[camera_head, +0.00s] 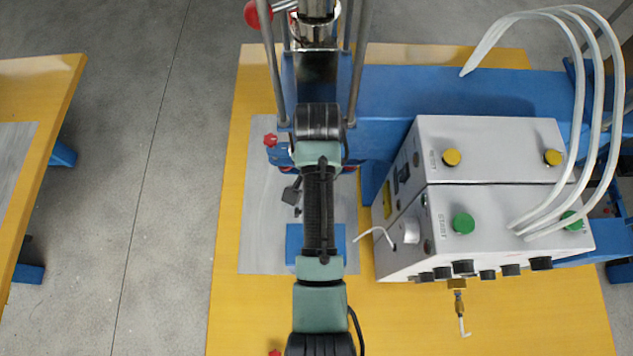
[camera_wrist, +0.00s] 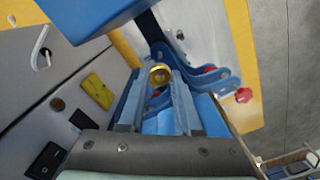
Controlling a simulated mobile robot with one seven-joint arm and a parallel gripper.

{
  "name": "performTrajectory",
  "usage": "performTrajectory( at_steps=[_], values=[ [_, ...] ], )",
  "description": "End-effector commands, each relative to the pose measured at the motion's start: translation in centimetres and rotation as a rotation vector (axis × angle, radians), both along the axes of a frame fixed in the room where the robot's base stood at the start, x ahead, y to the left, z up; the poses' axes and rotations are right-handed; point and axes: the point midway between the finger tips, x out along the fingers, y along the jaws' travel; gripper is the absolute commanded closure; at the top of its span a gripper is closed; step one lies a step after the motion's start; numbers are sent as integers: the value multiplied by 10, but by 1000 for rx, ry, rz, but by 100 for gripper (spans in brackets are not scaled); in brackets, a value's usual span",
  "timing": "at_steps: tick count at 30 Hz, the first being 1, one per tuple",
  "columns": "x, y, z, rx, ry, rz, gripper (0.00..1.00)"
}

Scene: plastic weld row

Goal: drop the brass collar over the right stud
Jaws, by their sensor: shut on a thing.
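The brass collar (camera_wrist: 160,75) shows in the wrist view as a small gold ring between the tips of my gripper (camera_wrist: 157,84). My gripper is shut on it, one finger on each side, with the ring's opening facing the camera. A blue bracket (camera_wrist: 209,80) with red knobs lies just beyond and to the right of the collar. I cannot tell how far the collar is from the bracket. No stud can be made out in either view. In the head view my arm covers the collar and my gripper.
A grey control box (camera_head: 491,205) with knobs and white hoses stands right of my arm, and close to the left of my gripper in the wrist view. A blue press frame (camera_head: 430,95) runs behind. The yellow bench (camera_head: 235,300) is clear at front left.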

Motion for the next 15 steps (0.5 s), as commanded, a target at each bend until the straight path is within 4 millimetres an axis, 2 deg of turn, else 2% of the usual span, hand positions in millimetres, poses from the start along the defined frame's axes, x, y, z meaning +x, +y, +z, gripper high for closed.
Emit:
performTrajectory(
  at_steps=[2, 7, 15],
  values=[
    [1, 1, 4, 1, 1, -9, 100],
    [1, 1, 1, 1, 1, -17, 100],
    [0, 1, -22, 0, 2, -17, 100]
  ],
)
